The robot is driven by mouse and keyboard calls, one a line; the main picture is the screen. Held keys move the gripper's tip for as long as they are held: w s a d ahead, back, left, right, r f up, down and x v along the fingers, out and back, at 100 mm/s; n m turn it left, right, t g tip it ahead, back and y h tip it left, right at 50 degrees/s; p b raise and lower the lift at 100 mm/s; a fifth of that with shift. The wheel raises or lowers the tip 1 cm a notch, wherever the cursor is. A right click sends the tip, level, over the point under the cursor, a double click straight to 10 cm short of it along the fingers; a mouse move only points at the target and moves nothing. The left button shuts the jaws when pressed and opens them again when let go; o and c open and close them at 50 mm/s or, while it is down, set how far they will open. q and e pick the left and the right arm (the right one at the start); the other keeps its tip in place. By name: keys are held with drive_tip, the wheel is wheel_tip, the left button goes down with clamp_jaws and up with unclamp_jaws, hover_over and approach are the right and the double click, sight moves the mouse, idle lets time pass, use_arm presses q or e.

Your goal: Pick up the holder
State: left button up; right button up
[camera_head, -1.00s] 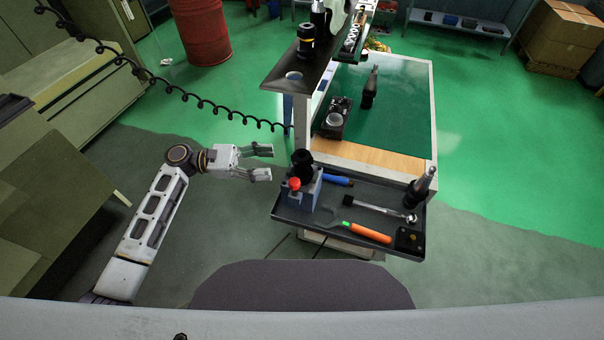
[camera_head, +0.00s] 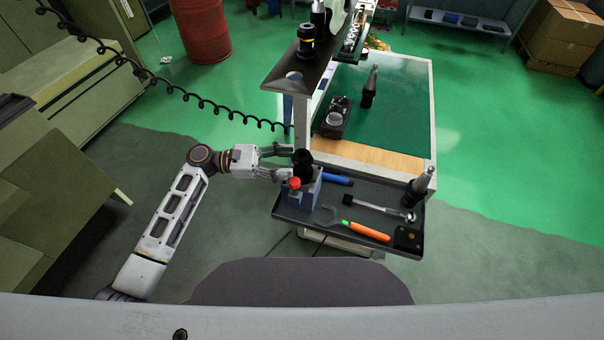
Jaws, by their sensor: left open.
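A black holder (camera_head: 303,160) stands upright in a grey-blue block fixture (camera_head: 305,190) with a red knob, at the left end of the dark tray (camera_head: 385,231). My left gripper (camera_head: 285,162) is open and points right, its fingertips close to the holder's left side. I cannot tell whether the fingers reach around it or touch it. Another holder (camera_head: 420,186), with a silver tapered tip, stands at the tray's right end. A similar one (camera_head: 368,90) stands on the green worktop. My right gripper is not in view.
The tray also holds a blue-handled tool (camera_head: 337,180), a ratchet (camera_head: 380,208) and an orange-handled tool (camera_head: 366,231). A dark upper shelf (camera_head: 285,75) and its post (camera_head: 302,125) rise just behind the holder. A coiled black cable (camera_head: 205,101) hangs behind my left arm.

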sight(302, 160)
use_arm(q)
drive_tip(key=shift+d+p, duration=0.4)
drive_tip(key=shift+d, duration=2.05)
drive_tip(key=shift+c, duration=0.5)
drive_tip(key=c, duration=1)
drive_tip(key=shift+r, duration=0.2)
clamp_jaws()
drive_tip(key=shift+r, duration=0.2)
wheel_tip(302, 160, up, 18)
drive_tip(key=shift+f+b, duration=0.2)
drive_tip(key=shift+b, duration=0.15)
